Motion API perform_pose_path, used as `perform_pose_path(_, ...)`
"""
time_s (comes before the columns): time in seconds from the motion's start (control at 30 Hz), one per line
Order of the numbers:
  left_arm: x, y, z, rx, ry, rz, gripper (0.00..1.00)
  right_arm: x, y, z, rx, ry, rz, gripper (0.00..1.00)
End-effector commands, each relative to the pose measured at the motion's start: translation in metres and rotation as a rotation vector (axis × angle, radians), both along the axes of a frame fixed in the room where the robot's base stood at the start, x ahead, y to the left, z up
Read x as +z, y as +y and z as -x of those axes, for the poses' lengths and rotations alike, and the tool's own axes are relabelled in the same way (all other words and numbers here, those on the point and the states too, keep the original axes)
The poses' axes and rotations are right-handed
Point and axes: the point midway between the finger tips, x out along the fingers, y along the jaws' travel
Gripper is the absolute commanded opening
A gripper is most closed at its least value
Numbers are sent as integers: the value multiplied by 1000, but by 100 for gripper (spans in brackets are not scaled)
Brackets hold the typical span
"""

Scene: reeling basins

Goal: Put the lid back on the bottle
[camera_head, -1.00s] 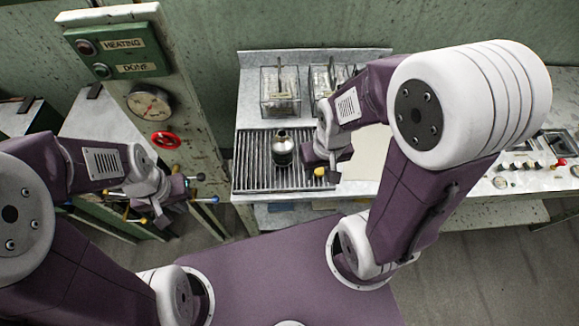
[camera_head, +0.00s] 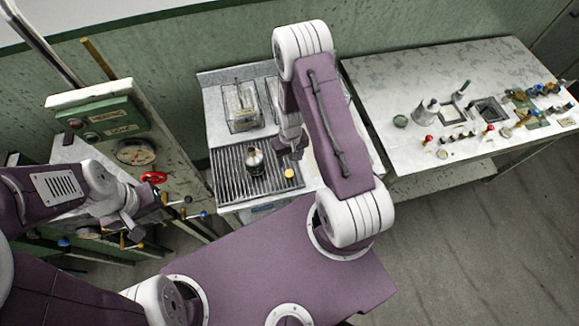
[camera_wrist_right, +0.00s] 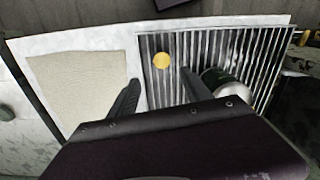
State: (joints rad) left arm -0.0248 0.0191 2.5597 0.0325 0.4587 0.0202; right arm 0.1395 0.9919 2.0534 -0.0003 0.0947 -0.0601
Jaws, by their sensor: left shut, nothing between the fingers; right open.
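A dark, shiny bottle (camera_head: 254,160) stands upright on the slatted drain rack (camera_head: 230,185). It also shows partly in the right wrist view (camera_wrist_right: 232,92), behind my right finger. A small round yellow lid (camera_head: 289,174) lies on the rack to the right of the bottle; in the right wrist view the lid (camera_wrist_right: 161,60) shows beyond and between my fingertips. My right gripper (camera_wrist_right: 160,88) is open and empty, apart from the lid. In the head view, my right gripper (camera_head: 289,153) is partly hidden by its arm. My left gripper (camera_head: 132,228) is shut and empty, left of the rack.
Glass containers (camera_head: 243,108) stand behind the rack. A panel with a gauge (camera_head: 137,152) and red handwheel (camera_head: 153,178) is at left. A pale cloth-like sheet (camera_wrist_right: 78,88) lies beside the rack. The right table (camera_head: 430,80) carries several small items and knobs.

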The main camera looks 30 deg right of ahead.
Motion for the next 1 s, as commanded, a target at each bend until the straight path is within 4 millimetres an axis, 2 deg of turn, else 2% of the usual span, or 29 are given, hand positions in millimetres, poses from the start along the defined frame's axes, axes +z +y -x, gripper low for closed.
perform_pose_path(0.3,1,0,0,0,1,0,0,-5,0,1,0,2,0,57)
perform_pose_path(0.43,10,0,0,0,0,0,0,-21,1,2,0,6,0,57)
perform_pose_path(0.6,13,0,0,0,0,0,0,-39,1,1,0,2,-1,57)
perform_pose_path(0.87,12,0,0,0,0,0,0,-41,1,1,0,1,-1,57)
perform_pose_path(1.0,-8,0,0,0,0,0,0,-62,2,3,-1,3,-1,57)
